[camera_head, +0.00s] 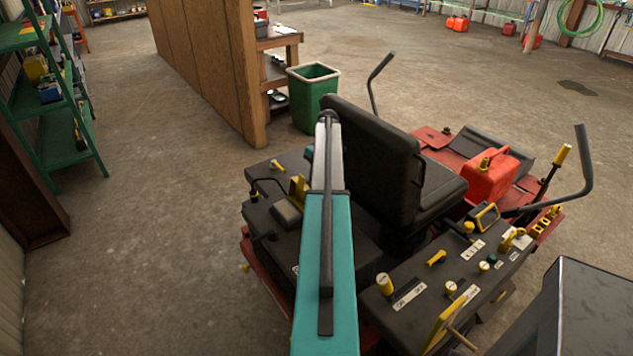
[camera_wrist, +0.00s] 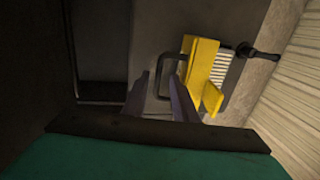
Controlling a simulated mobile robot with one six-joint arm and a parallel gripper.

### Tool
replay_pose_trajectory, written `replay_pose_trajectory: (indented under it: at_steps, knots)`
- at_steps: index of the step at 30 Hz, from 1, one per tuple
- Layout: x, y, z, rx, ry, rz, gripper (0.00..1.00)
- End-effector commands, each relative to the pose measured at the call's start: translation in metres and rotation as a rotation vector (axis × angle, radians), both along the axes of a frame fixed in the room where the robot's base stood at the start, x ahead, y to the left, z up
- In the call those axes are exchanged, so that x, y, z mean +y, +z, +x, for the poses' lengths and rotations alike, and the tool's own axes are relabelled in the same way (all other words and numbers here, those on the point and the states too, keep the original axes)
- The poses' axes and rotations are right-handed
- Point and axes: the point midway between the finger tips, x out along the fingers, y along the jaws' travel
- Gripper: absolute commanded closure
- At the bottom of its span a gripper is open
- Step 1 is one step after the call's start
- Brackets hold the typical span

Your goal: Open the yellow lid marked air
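In the wrist view a yellow panel (camera_wrist: 201,66) stands beside a white ribbed part (camera_wrist: 222,68); a smaller yellow piece (camera_wrist: 212,100) is just below. A dark bent handle (camera_wrist: 160,72) is at the yellow panel's left side. No "air" marking is readable. The two fingers of my gripper (camera_wrist: 161,88) point toward the handle with a gap between them; I cannot tell whether they touch it. In the head view a yellow part (camera_head: 298,188) shows on the mower's dark left deck (camera_head: 275,217), beside my teal arm, which hides part of the deck. My gripper's fingers are not visible there.
The red mower has a black seat (camera_head: 375,150), two control levers, a red fuel can (camera_head: 490,176) and a right-hand control panel (camera_head: 445,275) with yellow knobs. A green bin (camera_head: 312,95) and wooden partition (camera_head: 205,60) stand behind.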

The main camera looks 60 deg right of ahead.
Motion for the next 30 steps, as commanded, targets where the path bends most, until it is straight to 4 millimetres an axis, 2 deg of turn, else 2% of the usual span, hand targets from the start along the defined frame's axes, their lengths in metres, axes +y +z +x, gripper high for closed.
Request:
replay_pose_trajectory:
  at_steps: [14, 25, 30]
  knots:
    - [0.003, 0.002, 0.003, -0.002, 0.004, 0.005, 0.73]
    - [0.003, 0.034, -0.001, -0.001, 0.003, 0.001, 0.73]
    - [0.020, 0.034, -0.012, 0.000, 0.004, 0.003, 0.73]
